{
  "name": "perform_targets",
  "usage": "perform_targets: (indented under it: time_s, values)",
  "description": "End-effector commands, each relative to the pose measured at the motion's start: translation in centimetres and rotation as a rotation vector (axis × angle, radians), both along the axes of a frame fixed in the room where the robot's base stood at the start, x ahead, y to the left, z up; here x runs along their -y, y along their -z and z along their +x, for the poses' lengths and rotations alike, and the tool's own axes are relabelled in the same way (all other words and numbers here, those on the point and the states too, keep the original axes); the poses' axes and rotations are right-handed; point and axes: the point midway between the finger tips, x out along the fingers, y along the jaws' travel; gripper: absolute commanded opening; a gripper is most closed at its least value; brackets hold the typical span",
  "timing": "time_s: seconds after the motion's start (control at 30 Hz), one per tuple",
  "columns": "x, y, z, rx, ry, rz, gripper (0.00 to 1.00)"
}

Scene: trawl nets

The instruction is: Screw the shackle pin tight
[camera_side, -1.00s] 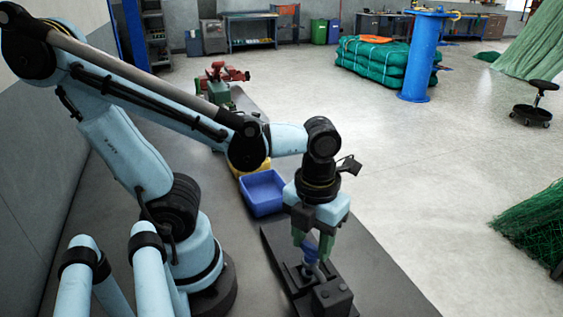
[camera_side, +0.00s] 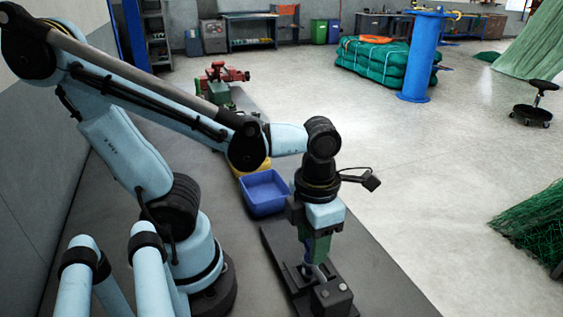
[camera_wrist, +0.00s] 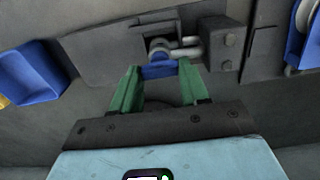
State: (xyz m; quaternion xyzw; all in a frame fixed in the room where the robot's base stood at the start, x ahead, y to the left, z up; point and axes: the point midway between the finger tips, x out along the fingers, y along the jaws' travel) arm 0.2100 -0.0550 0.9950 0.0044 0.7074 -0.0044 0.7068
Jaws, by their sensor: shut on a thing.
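The shackle is a grey metal bow (camera_wrist: 188,47) held at a dark clamp block (camera_wrist: 230,45) in the wrist view. Its pin has a blue head (camera_wrist: 157,71) on the near side. My gripper (camera_wrist: 158,76) has its two green fingers on either side of that head and is shut on it. In the side view my gripper (camera_side: 316,256) points down beside the clamp block (camera_side: 332,296), with the shackle (camera_side: 315,273) below its fingertips. The fingers hide most of the pin head there. I cannot tell how deep the pin sits.
A blue bin (camera_side: 264,192) stands on the bench behind my gripper, with a yellow bin (camera_side: 247,167) behind it. A red vise (camera_side: 226,73) is farther back. The dark bench (camera_side: 378,272) is clear to the right of the clamp block.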

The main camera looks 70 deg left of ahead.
Motion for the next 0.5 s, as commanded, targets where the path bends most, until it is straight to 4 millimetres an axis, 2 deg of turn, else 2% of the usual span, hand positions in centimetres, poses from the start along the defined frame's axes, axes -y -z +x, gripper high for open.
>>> perform_targets:
  time_s: [0.37, 0.4, 0.5]
  values:
    - [0.05, -0.09, 0.07, 0.000, 0.005, -0.001, 0.14]
    - [0.05, -0.09, 0.07, 0.000, 0.005, -0.001, 0.51]
    - [0.04, -0.06, 0.06, 0.001, 0.004, -0.001, 0.66]
